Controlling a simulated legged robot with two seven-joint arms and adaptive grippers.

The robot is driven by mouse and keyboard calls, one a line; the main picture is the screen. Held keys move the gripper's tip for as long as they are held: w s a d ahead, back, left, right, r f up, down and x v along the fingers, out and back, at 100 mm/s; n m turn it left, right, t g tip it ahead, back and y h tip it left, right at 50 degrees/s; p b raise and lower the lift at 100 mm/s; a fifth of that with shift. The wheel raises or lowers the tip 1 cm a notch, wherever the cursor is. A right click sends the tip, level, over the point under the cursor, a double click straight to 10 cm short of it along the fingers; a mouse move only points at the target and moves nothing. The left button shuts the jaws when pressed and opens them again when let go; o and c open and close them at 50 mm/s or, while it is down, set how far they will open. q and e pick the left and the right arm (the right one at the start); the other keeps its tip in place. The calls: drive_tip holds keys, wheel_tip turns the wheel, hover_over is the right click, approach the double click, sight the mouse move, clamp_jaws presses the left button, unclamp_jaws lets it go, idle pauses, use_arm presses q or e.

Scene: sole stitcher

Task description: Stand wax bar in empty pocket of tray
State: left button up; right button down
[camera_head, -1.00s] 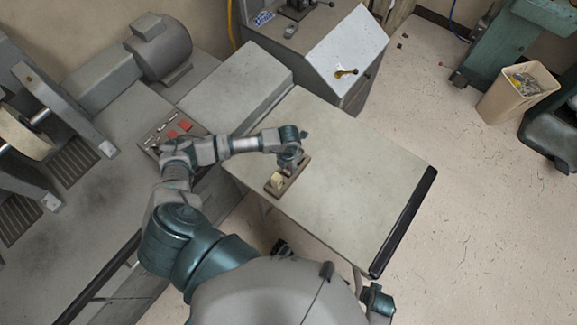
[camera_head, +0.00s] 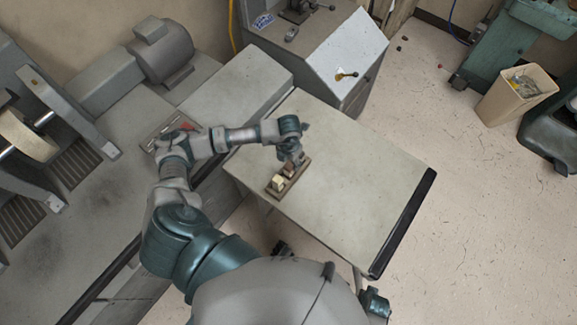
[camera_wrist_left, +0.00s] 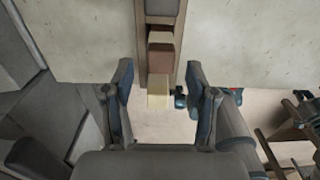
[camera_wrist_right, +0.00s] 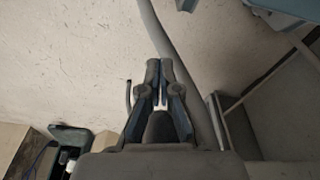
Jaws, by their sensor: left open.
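The table top (camera_head: 350,180) is clear around the tray. On the left bench a shallow dark tray (camera_head: 158,136) with red pieces is partly behind my left arm. A motor-driven grinder (camera_head: 160,50) stands behind it. A waste bin (camera_head: 515,95) is on the floor at right.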

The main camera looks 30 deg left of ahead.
use_arm(q)
wheel_tip(320, 180, up, 6)
drive_tip(key=shift+a+f, duration=0.15)
drive_tip(key=shift+f, duration=0.1)
use_arm(e)
drive_tip(key=shift+s+f, duration=0.2)
drive_tip(key=shift+f, duration=0.6)
